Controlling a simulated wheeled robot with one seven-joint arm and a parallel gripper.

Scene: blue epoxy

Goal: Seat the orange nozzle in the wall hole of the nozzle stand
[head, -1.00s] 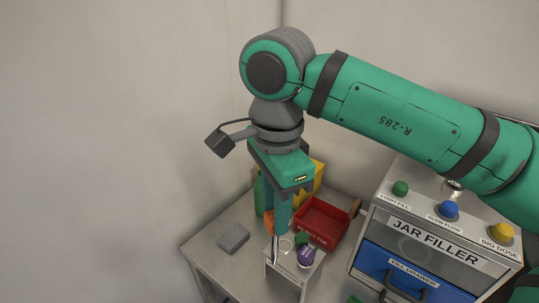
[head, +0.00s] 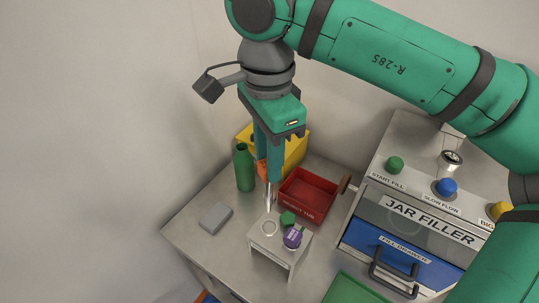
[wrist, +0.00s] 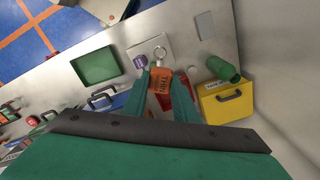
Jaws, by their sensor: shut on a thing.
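My gripper (head: 267,174) is shut on the orange nozzle (head: 262,169), whose metal tip points down. In the wrist view the orange nozzle (wrist: 160,82) shows dark lettering and sits between the two green fingers. The pale nozzle stand (head: 264,242) is on the table just below and in front of the gripper. A ring-shaped opening (head: 269,228) shows empty on its top, and it also shows in the wrist view (wrist: 159,53). The nozzle tip appears above the stand's back edge; whether it touches is unclear. A purple nozzle (head: 292,237) and a green piece (head: 287,218) are at the stand's right side.
A red tub (head: 307,194) stands close behind and right of the stand. A green bottle (head: 244,168) and a yellow box (head: 294,151) stand behind. A grey block (head: 215,218) lies left. The jar filler (head: 420,222) stands right. The table's front left is clear.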

